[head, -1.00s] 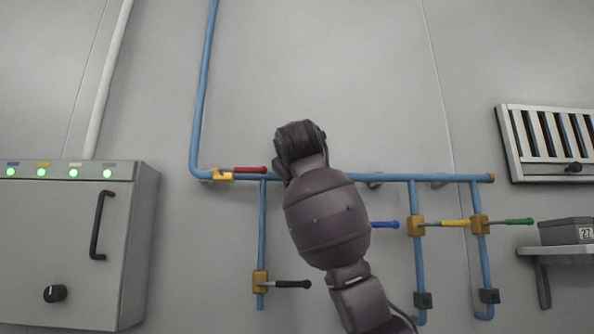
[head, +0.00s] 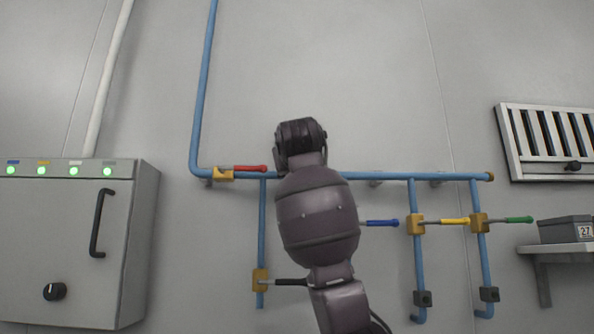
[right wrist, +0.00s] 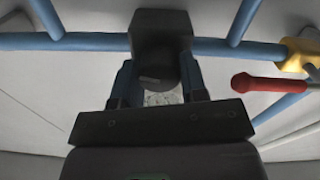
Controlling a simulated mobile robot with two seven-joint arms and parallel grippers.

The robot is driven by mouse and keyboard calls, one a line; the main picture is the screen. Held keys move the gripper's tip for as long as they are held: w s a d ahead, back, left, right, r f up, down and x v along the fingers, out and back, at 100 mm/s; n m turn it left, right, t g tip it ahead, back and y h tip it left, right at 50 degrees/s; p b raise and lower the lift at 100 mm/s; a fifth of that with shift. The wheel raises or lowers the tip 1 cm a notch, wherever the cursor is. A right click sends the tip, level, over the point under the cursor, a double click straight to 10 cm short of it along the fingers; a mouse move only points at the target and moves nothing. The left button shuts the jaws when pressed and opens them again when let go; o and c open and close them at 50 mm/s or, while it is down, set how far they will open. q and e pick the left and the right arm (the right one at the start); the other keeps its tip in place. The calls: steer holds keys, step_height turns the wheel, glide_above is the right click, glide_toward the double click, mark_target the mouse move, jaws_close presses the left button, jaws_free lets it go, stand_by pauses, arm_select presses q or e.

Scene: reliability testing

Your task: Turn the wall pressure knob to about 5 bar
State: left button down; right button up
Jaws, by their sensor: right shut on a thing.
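In the right wrist view, a dark block sits on the blue pipe with a dark round knob (right wrist: 161,68) on its near side. My right gripper (right wrist: 160,80) has one finger on each side of this knob and is shut on it. A pale speckled patch shows between the fingers; I cannot make out a scale or reading. In the head view my right arm covers the knob and the gripper. My left gripper is in neither view.
A red-handled valve (head: 246,169) sits close left of my arm on the blue pipe (head: 400,177). Black (head: 290,282), blue (head: 379,223), yellow (head: 454,221) and green (head: 517,220) handles are near. A grey cabinet (head: 60,240) is left, a shelf (head: 560,249) right.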

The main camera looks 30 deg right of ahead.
steer(key=m, duration=0.2)
steer(key=shift+m, duration=0.4)
steer(key=m, duration=0.3)
steer(key=shift+m, duration=0.3)
steer(key=m, duration=0.4)
steer(key=shift+s+p, duration=0.1)
steer(key=shift+p, duration=0.25)
steer(key=shift+d+m, duration=0.1)
steer(key=shift+m, duration=0.2)
steer(key=o, duration=0.9)
steer(key=b+v, duration=0.2)
steer(key=v, duration=0.9)
steer(key=shift+d, duration=0.1)
